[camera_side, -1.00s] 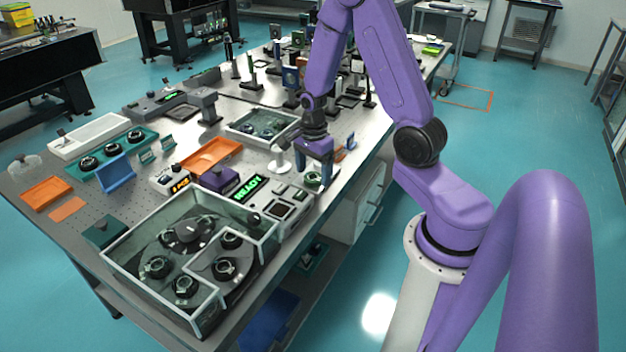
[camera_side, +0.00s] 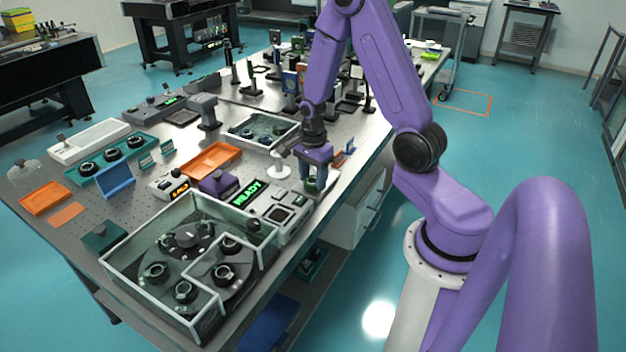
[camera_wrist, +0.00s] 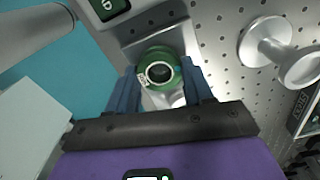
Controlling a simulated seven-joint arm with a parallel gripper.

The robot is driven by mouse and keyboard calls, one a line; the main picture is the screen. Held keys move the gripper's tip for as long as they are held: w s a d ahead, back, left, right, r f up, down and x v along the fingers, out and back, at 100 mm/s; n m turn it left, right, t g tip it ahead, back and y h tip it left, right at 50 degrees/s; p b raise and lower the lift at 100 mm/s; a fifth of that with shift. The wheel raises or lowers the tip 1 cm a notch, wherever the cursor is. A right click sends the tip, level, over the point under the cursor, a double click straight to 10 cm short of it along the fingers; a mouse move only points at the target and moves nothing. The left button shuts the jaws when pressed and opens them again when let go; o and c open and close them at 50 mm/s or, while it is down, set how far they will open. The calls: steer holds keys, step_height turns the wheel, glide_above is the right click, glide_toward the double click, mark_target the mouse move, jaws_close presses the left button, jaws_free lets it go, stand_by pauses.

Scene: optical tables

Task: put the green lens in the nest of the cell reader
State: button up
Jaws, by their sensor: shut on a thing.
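The green lens (camera_wrist: 159,69) is a round green-rimmed piece with a dark centre and a pale ring. In the wrist view it sits between the blue fingers of my gripper (camera_wrist: 160,84), which is shut on it. In the side view my gripper (camera_side: 316,182) points down at the table's right edge, with the lens (camera_side: 312,184) low between its fingers. A pale grey surface shows under the lens; I cannot tell if they touch. The cell reader appears to be the grey unit (camera_side: 292,211) beside a green READY display (camera_side: 248,193), left of my gripper; its nest is not clear.
A white round-topped post (camera_side: 279,168) stands close to my gripper; it also shows in the wrist view (camera_wrist: 266,42). A glass-walled enclosure (camera_side: 128,281) fills the front of the table. An orange tray (camera_side: 210,160) and a purple block (camera_side: 218,183) lie further left.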

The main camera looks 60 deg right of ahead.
step_height(320, 180, up, 8)
steer(key=shift+r, duration=0.1)
steer(key=s+a+r+n, duration=0.3)
steer(key=s+a+n, duration=0.2)
steer(key=s+a, duration=0.2)
steer(key=s+a+r+n, duration=0.35)
steer(key=s+a, duration=0.25)
steer(key=a, duration=0.2)
glide_above(279, 215)
steer(key=shift+n, duration=0.35)
steer(key=f, duration=0.9)
steer(key=shift+s+f, duration=0.15)
steer(key=shift+s, duration=0.15)
steer(key=shift+w+f, duration=0.25)
steer(key=shift+f, duration=1.65)
steer(key=shift+f, duration=0.3)
